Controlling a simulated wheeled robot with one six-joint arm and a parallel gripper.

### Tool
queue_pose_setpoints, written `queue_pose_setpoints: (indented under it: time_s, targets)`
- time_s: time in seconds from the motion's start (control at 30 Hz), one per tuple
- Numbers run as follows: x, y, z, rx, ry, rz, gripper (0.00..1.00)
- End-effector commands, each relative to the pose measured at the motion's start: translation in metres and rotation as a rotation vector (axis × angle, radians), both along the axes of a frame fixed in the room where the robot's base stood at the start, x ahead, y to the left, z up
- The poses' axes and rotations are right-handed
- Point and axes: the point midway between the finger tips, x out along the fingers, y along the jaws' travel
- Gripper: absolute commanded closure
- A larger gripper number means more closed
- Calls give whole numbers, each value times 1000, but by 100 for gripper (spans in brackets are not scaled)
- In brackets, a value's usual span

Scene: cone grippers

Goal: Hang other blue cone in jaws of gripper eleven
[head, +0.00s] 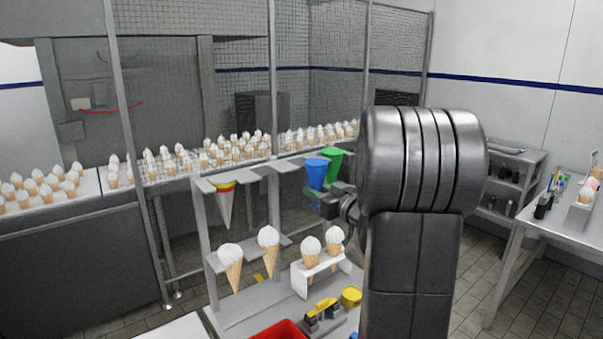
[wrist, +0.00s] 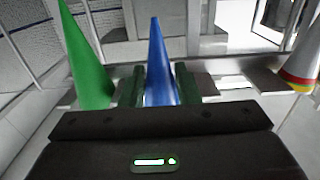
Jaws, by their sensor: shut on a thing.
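A blue cone (head: 316,173) is upright, wide end up, at the right end of the rack's upper level. My gripper (head: 313,193) is shut on it; in the wrist view the blue cone (wrist: 160,75) stands between the two green fingers of my gripper (wrist: 159,85). A green cone (head: 333,160) is close behind it, and appears left of the fingers in the wrist view (wrist: 85,65). Flat grey jaws (head: 279,167) stick out along the rack top. I cannot read any number on them, so gripper eleven is not identifiable. My arm hides the rack's right part.
A white cone with red and yellow bands (head: 225,205) hangs in the left jaws. Ice cream cones (head: 268,238) and a white holder (head: 325,273) are on the lower level. A mesh fence (head: 335,90) stands behind.

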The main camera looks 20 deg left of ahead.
Motion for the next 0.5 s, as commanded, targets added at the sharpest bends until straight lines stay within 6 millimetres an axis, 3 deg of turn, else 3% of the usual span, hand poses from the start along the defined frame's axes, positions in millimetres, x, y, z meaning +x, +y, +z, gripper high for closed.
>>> queue_pose_setpoints:
  time_s: [0.5]
  targets:
    - [-12,-20,0,1,-1,0,88]
